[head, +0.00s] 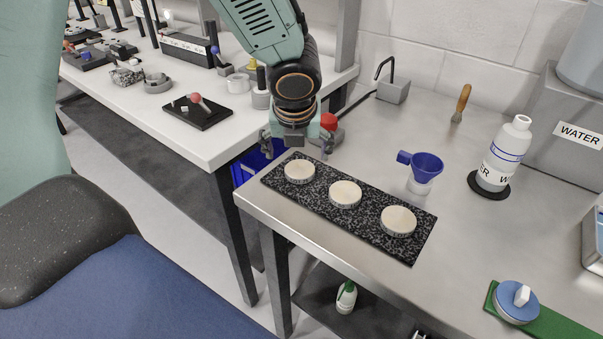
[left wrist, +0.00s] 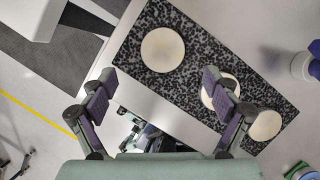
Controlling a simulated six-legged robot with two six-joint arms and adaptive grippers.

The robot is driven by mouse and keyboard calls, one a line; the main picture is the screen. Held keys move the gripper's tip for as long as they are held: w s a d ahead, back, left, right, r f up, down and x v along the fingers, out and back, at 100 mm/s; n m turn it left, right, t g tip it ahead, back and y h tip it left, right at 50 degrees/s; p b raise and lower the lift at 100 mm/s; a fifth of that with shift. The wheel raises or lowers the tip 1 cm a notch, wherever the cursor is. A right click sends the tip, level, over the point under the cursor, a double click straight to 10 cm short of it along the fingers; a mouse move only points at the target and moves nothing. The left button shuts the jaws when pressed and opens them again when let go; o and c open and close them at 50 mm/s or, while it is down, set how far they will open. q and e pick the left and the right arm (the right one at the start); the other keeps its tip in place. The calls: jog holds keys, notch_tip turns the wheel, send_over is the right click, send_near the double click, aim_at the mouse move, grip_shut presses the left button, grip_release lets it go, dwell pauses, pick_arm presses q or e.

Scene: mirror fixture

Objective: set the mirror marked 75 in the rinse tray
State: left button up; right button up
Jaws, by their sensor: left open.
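Three round, pale discs lie flat in a row on a black speckled mat (head: 375,230): a left one (head: 300,171), a middle one (head: 345,194) and a right one (head: 398,221). No number can be read on any of them. My left gripper (head: 298,148) is open and empty, above the mat's left end near the left disc. In the left wrist view, one disc (left wrist: 162,50) shows ahead between the open fingers (left wrist: 160,88), and the right finger partly covers another (left wrist: 208,97). I cannot identify a rinse tray. My right gripper is not in view.
A blue funnel (head: 426,166) and a white water bottle (head: 502,155) stand behind the mat. A blue-topped round piece (head: 515,300) sits on a green strip at lower right. A white bench (head: 215,145) is at left.

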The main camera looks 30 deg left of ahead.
aim_at(300, 169)
pick_arm(q)
jog(key=shift+x, duration=0.8)
jog(key=b+x, duration=0.2)
jog(key=x, duration=0.2)
jog(key=shift+w+d+f+b, duration=0.1)
jog(key=shift+d+f+b, duration=0.1)
jog(key=shift+b, duration=0.15)
jog(key=shift+w+f, duration=0.1)
jog(key=shift+a, duration=0.1)
jog(key=shift+c, duration=1.3)
jog(key=c, duration=1.2)
jog(key=shift+r, duration=0.25)
